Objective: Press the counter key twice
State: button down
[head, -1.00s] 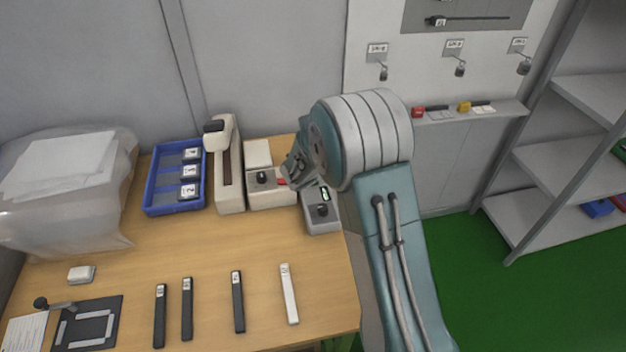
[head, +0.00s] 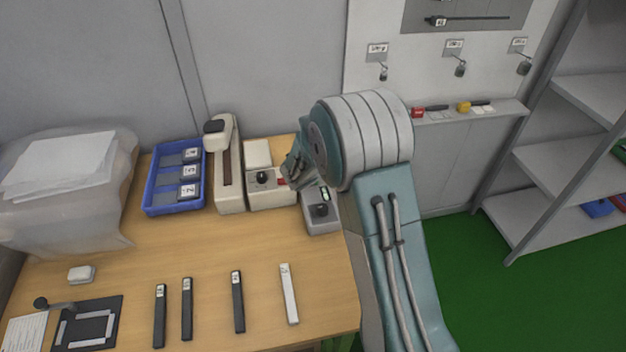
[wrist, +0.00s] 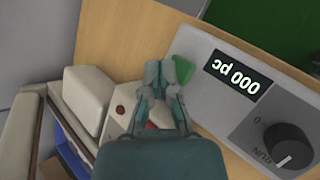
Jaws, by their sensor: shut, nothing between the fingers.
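The grey counter box (head: 322,225) stands at the right rear of the wooden table. In the wrist view the counter box (wrist: 215,100) shows a display (wrist: 236,76) reading 000 and a black knob (wrist: 286,147), both upside down. A green key (wrist: 183,70) on the box shows just right of my fingertips and is partly hidden by them. My gripper (wrist: 160,70) is shut and empty, with its tips at the box's edge beside the green key. I cannot tell if they touch it. In the head view my arm hides part of the box.
A beige device (head: 268,192) with a black knob and a red part stands left of the counter box. Left of it are a tall beige machine (head: 229,175) and a blue tray (head: 152,190). Several dark strips and a white strip (head: 289,293) lie in front.

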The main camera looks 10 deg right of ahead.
jog(key=shift+f, duration=0.15)
jog(key=shift+f, duration=0.2)
jog(key=shift+f, duration=0.5)
dwell(0.7)
jog(key=shift+r, duration=0.9)
jog(key=shift+r, duration=0.1)
jog(key=shift+r, duration=2.4)
